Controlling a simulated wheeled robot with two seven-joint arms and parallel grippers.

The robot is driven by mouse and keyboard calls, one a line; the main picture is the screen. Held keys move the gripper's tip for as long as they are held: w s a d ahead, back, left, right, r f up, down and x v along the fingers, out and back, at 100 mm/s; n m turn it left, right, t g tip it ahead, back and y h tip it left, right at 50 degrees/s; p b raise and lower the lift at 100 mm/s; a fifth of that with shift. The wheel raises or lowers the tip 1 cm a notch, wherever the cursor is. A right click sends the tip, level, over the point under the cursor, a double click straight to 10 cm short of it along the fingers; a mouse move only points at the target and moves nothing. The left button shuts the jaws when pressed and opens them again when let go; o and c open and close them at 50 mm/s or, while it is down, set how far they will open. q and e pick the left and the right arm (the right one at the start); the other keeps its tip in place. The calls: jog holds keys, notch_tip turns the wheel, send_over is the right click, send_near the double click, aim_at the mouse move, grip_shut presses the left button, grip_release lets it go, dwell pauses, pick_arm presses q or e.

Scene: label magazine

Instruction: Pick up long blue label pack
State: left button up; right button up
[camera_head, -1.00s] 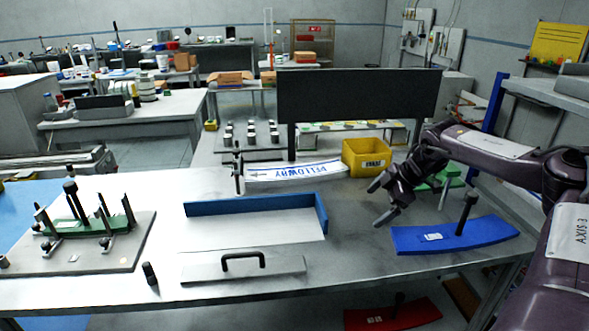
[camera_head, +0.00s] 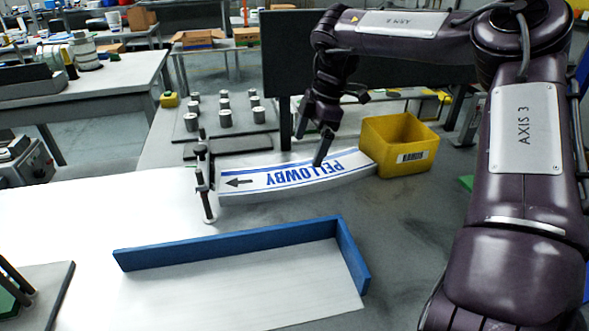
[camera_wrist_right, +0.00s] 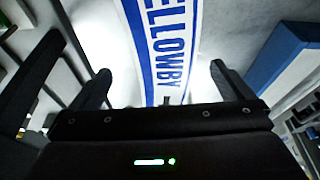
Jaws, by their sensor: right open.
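The long label pack (camera_head: 270,180) is a curved white strip with blue edge lines, blue PELLOWBY lettering and a dark arrow. It lies on the table, left of a yellow bin. My right gripper (camera_head: 322,148) is over the right part of the pack, fingers pointing down. In the right wrist view, the pack (camera_wrist_right: 168,45) runs between the two spread fingers of the right gripper (camera_wrist_right: 160,82), which is open and empty. The height of the fingertips above the pack is hard to tell. My left gripper is out of view.
A yellow bin (camera_head: 398,146) stands by the pack's right end. A small metal post (camera_head: 206,190) stands at its left end. A blue L-shaped fence (camera_head: 235,243) stands in front. A dark upright panel (camera_head: 300,60) is behind. Several grey cylinders (camera_head: 220,118) stand behind left.

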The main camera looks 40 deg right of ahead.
aim_at(300, 172)
jog(key=x, duration=0.7)
jog(key=shift+s+a, duration=0.15)
jog(key=shift+s, duration=0.1)
jog(key=shift+c, duration=0.3)
jog(key=c, duration=1.3)
jog(key=shift+r, duration=0.1)
